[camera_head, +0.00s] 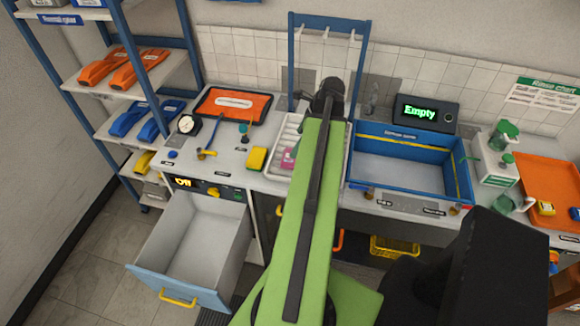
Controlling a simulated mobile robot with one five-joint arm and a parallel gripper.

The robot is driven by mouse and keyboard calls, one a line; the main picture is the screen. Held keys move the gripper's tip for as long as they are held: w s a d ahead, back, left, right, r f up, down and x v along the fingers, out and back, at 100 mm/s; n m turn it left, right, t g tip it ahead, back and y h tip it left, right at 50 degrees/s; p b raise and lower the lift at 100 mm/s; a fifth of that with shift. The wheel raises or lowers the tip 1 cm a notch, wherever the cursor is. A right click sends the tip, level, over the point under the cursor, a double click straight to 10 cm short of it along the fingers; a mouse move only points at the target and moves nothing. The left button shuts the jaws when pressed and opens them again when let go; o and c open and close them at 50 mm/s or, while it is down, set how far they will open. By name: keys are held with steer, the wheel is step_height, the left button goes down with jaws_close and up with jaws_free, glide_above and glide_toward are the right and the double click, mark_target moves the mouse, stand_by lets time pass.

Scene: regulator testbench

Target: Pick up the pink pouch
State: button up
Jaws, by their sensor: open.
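The pink pouch (288,158) lies in a white ribbed tray (284,139) on the counter, just left of my green arm. Only part of it shows; the arm covers its right side. My arm reaches forward over the counter and ends in a dark part, my gripper (328,93), above the back of the counter. It is open and appears apart from the pouch. Its fingers are small and dark, and their exact position is hard to make out.
A blue-rimmed basin (410,170) is right of my arm, and a blue rack (328,22) stands behind. An open drawer (190,245) juts out at front left.

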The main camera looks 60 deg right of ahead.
steer(key=b+x, duration=0.2)
steer(key=x, duration=0.2)
steer(key=shift+s, duration=0.15)
steer(key=b+x, duration=0.4)
steer(key=shift+s+f+b, duration=0.25)
steer(key=shift+f+b, duration=0.1)
steer(key=shift+f, duration=0.05)
steer(key=shift+w+f+b, duration=0.2)
steer(key=shift+f+b, duration=0.1)
steer(key=shift+r, duration=0.2)
steer(key=shift+c, duration=0.4)
steer(key=c, duration=1.4)
steer(key=shift+c, duration=0.8)
steer(key=shift+r+p, duration=0.1)
steer(key=shift+p, duration=0.2)
